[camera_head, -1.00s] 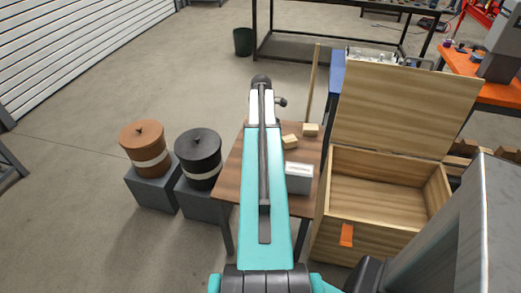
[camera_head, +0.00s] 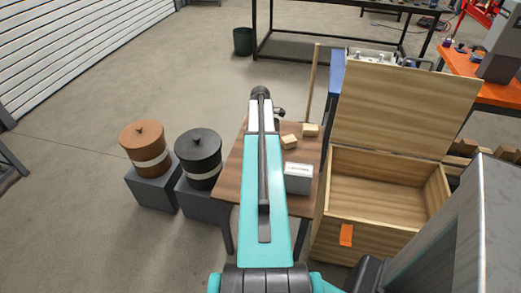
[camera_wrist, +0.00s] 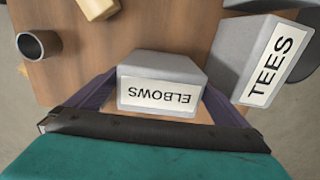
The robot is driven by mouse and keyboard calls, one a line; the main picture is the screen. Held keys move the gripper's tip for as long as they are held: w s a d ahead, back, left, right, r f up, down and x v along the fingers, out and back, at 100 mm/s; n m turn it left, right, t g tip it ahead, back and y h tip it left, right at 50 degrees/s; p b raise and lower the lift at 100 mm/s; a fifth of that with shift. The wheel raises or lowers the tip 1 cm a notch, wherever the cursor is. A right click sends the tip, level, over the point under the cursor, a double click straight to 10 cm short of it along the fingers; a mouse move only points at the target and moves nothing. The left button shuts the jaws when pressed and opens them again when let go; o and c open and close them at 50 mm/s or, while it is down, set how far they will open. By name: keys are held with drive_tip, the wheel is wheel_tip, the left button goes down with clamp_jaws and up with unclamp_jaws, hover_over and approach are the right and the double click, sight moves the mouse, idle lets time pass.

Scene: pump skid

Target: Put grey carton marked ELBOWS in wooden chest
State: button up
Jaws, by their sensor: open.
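The grey carton marked ELBOWS (camera_wrist: 160,80) sits on the wooden table in the wrist view, its white label upside down. My gripper (camera_wrist: 158,92) is open, with a dark finger on each side of this carton; I cannot tell whether they touch it. In the head view my arm hides the gripper. One grey carton (camera_head: 298,178) shows there beside my arm; its label is too small to read. The wooden chest (camera_head: 390,240) stands to the right of the table, lid (camera_head: 405,110) raised, its visible inside empty.
A grey carton marked TEES (camera_wrist: 270,62) stands close to the right of ELBOWS. A dark cup (camera_wrist: 38,45) and wooden blocks (camera_head: 289,142) are on the table (camera_head: 235,180). Brown (camera_head: 145,150) and black (camera_head: 200,158) lidded pots stand left. A pole (camera_head: 310,90) rises behind the table.

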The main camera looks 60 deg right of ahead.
drive_tip(key=shift+f, duration=1.5)
drive_tip(key=c, duration=1.4)
drive_tip(key=shift+r, duration=0.15)
drive_tip(key=shift+r+b, duration=0.4)
drive_tip(key=shift+r, duration=4.5)
